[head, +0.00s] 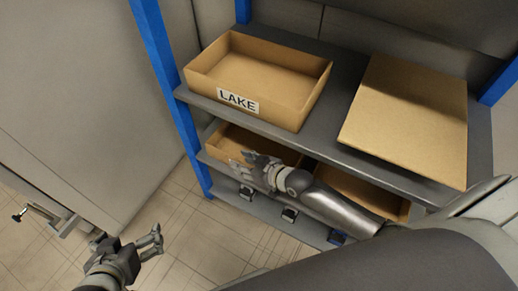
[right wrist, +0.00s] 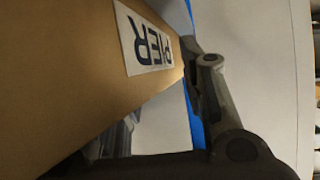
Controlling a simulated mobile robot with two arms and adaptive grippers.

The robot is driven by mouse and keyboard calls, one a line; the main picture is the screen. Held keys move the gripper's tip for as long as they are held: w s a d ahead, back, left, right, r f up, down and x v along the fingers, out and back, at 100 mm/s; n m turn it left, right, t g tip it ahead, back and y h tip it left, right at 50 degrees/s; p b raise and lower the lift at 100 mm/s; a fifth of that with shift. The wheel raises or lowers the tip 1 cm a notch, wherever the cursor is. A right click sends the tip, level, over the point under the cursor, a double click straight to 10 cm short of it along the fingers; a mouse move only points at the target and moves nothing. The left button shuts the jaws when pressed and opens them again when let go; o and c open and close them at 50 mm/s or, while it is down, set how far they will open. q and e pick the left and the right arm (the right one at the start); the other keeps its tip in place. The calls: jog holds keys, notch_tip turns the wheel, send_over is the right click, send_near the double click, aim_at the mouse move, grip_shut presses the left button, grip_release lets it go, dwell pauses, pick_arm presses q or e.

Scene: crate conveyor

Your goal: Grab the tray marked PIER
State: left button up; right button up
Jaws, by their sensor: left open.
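The PIER tray (right wrist: 75,75) fills the left of the right wrist view, a brown wall with a white label reading PIER (right wrist: 148,42). A finger of my right gripper shows beside that wall, right of the label. In the head view my right gripper (head: 243,163) is at the front of a brown tray (head: 228,140) on the lower shelf. It covers part of that tray, and no label shows there. I cannot tell whether its fingers are closed on the wall. My left gripper (head: 153,242) is open and empty, low at the left, away from the shelves.
A brown tray marked LAKE (head: 285,110) stands on the upper shelf (head: 325,140). A flat-topped brown box (head: 408,115) is right of it. Another brown tray (head: 350,190) is on the lower shelf, partly behind my right arm. A blue post (head: 165,75) bounds the left side.

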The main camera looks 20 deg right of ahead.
grip_shut()
dwell(0.3)
jog(key=shift+r, duration=0.15)
dwell(0.3)
